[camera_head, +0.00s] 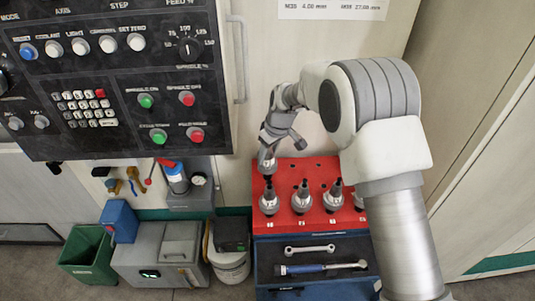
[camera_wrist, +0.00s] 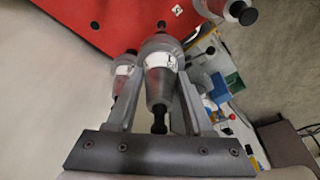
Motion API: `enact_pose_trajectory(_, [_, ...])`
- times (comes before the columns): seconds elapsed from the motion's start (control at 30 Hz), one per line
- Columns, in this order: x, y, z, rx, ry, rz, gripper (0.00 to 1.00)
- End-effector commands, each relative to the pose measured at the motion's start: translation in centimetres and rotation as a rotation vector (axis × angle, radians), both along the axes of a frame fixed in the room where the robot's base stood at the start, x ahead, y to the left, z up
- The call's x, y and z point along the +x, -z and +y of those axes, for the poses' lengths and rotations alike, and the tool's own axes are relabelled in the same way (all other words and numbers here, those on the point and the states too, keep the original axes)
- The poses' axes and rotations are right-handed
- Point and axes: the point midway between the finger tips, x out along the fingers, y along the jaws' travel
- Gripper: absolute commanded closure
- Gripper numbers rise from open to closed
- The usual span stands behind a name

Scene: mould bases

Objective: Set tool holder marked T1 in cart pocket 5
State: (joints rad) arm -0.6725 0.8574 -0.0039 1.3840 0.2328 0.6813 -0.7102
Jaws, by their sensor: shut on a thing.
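My gripper (camera_head: 268,150) is at the back left corner of the red cart top (camera_head: 318,222). In the wrist view my gripper (camera_wrist: 158,100) is shut on a grey tool holder (camera_wrist: 158,62) with a white label and a dark tip. The label is too small to read for sure. In the head view the held tool holder (camera_head: 267,165) is over the back row; I cannot tell whether it touches the cart. Pocket 5 cannot be made out by its number. A small white number tag (camera_wrist: 177,10) shows on the red top.
Several tool holders stand in the front row, including one at the left (camera_head: 269,201) and one beside it (camera_head: 301,198). Back pockets to the right look empty. A drawer with a wrench (camera_head: 309,249) is open below. The machine's control panel (camera_head: 120,75) is at upper left.

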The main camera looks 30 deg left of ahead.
Motion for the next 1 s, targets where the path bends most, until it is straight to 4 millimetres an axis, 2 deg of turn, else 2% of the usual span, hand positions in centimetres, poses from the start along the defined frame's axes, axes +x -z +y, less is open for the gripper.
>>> enact_pose_trajectory(0.3, [0.21,-0.30,0.08,0.004,0.000,-0.006,1.00])
enact_pose_trajectory(0.63, [0.19,0.53,0.11,0.005,0.002,-0.005,1.00])
enact_pose_trajectory(1.0, [0.16,0.56,0.13,0.004,0.001,-0.006,1.00])
